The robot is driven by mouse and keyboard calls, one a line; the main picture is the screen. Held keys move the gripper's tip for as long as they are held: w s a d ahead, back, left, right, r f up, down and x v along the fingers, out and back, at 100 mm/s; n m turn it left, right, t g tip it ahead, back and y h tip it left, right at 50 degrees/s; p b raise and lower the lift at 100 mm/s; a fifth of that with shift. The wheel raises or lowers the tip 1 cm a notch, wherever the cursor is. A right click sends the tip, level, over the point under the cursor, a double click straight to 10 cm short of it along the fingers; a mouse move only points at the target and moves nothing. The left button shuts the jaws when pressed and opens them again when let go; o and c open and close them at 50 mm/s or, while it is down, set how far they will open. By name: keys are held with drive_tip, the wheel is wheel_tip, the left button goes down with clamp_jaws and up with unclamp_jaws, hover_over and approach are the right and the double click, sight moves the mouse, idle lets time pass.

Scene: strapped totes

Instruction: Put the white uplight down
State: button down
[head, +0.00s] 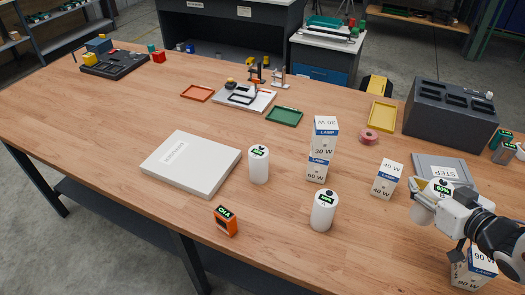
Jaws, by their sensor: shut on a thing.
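My gripper (437,198) is at the right, shut on a white uplight (422,214). The uplight is a white cylinder with a dark and green display on top, partly hidden by the fingers. It appears to be near the grey STEP block; I cannot tell whether it touches the table (285,255). Two similar white uplights stand upright on the table, one left of the middle (259,168) and one nearer the front (322,213).
A tall stack of lamp boxes (321,150) and a smaller lamp box (386,180) stand left of my gripper. Another lamp box (473,270) is below my arm. The grey STEP block (455,167) lies behind. An orange device (226,222) and a white case (190,165) are left.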

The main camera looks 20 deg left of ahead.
drive_tip(key=w+a+r+n+g+y, duration=0.15)
drive_tip(key=a+r, duration=0.25)
drive_tip(key=a, duration=0.5)
drive_tip(key=w+a+r+n+g+y, duration=0.1)
drive_tip(key=w+a+r+n+g, duration=0.25)
drive_tip(key=a, duration=0.55)
drive_tip(key=w+a+r+n+g+y, duration=0.15)
drive_tip(key=a+r, duration=0.35)
drive_tip(key=a, duration=0.5)
drive_tip(key=s+a+f, duration=0.3)
drive_tip(key=a, duration=0.9)
drive_tip(key=s+a+f+m+t, duration=0.1)
drive_tip(key=s+a+f, duration=0.3)
drive_tip(key=a, duration=0.8)
drive_tip(key=s+a+f+m+t+h, duration=0.1)
drive_tip(key=s+a+f, duration=0.3)
drive_tip(key=a, duration=0.8)
drive_tip(key=shift+a, duration=0.25)
drive_tip(key=shift+s, duration=0.1)
drive_tip(key=shift+f, duration=0.15)
drive_tip(key=shift+f, duration=3)
